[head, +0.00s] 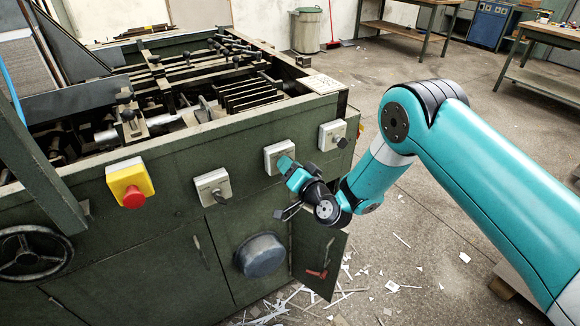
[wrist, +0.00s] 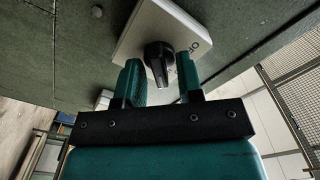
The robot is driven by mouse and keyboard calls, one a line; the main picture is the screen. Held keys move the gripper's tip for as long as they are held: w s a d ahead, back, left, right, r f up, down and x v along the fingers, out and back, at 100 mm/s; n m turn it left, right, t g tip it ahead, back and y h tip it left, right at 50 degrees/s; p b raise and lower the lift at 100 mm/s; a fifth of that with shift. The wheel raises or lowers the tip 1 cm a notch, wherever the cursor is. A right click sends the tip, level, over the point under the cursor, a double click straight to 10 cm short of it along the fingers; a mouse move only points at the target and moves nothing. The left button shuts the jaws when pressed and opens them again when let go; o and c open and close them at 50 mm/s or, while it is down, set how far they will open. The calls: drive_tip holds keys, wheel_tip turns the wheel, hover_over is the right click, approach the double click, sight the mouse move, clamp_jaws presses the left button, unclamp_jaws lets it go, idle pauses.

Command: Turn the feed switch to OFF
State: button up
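A white switch plate (wrist: 165,28) with a black knob (wrist: 158,62) fills the top middle of the wrist view. Part of the lettering "OFF" shows on the plate right of the knob. My gripper (wrist: 158,80) is open, with one teal finger on each side of the knob; I cannot tell whether either finger touches it. In the head view, my gripper (head: 289,170) is at the middle switch plate (head: 279,153) on the green machine's front, hiding its knob. Whether this plate is named feed is not readable.
Similar switches sit on the left (head: 212,187) and right (head: 332,135). A red emergency button (head: 133,197) on a yellow box is further left. Below are a grey round part (head: 261,256) and an open door (head: 318,262). Paper scraps litter the floor.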

drive_tip(key=shift+f+n+b, duration=0.1)
drive_tip(key=shift+n+b, duration=0.3)
drive_tip(key=shift+b, duration=0.2)
drive_tip(key=n+b, duration=0.3)
drive_tip(key=b, duration=0.2)
drive_tip(key=shift+a+f+n, duration=0.1)
drive_tip(key=shift+f+n, duration=0.05)
drive_tip(key=shift+n, duration=0.25)
drive_tip(key=shift+n+b, duration=0.4)
drive_tip(key=shift+b, duration=0.1)
drive_tip(key=shift+n+b, duration=0.4)
drive_tip(key=shift+b, duration=0.15)
clamp_jaws()
drive_tip(key=n+b, duration=0.5)
drive_tip(key=b, duration=0.2)
drive_tip(key=n+b, duration=0.6)
drive_tip(key=b, duration=0.2)
drive_tip(key=shift+s+a+r, duration=0.1)
drive_tip(key=shift+s+r, duration=0.05)
drive_tip(key=shift+r, duration=0.05)
drive_tip(key=shift+r+n+b, duration=0.15)
drive_tip(key=shift+n+b, duration=0.15)
drive_tip(key=shift+n, duration=0.2)
